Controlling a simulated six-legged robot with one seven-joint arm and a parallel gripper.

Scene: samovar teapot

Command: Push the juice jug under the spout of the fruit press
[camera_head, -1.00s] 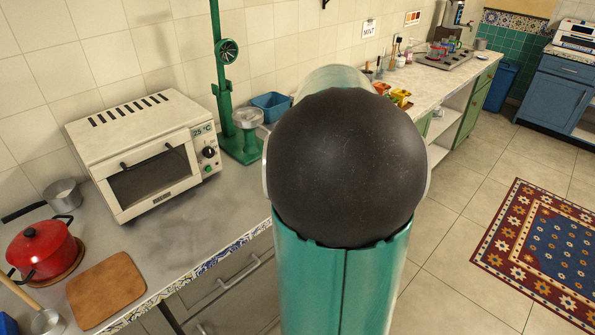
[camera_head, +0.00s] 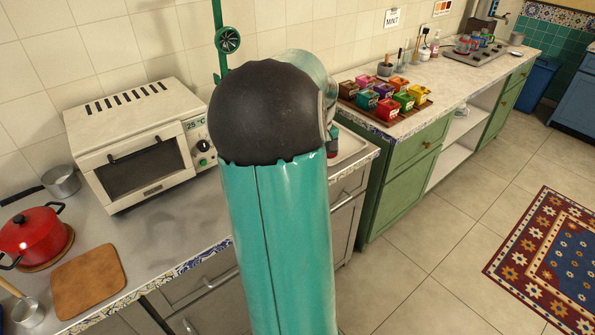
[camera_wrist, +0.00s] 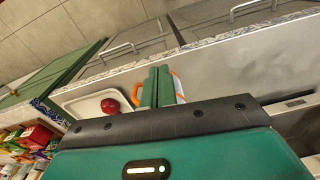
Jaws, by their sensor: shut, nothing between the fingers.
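The green fruit press (camera_head: 218,35) is mostly hidden behind my arm in the head view; its upper column and round wheel show, its spout does not. My gripper (camera_wrist: 158,84) is shut in the wrist view, its two green fingers side by side above the counter. An orange-edged, pale thing (camera_wrist: 179,86) shows on both sides of the fingers and is partly covered by them. I cannot tell whether it is the juice jug or whether the fingers touch it. No jug shows clearly in the head view.
A white tray (camera_wrist: 84,102) with a red round fruit (camera_wrist: 110,106) lies left of the fingers in the wrist view. The white oven (camera_head: 135,150), red pot (camera_head: 32,238) and cutting board (camera_head: 88,280) stand left on the grey counter. Colourful boxes (camera_head: 388,108) stand on the right counter.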

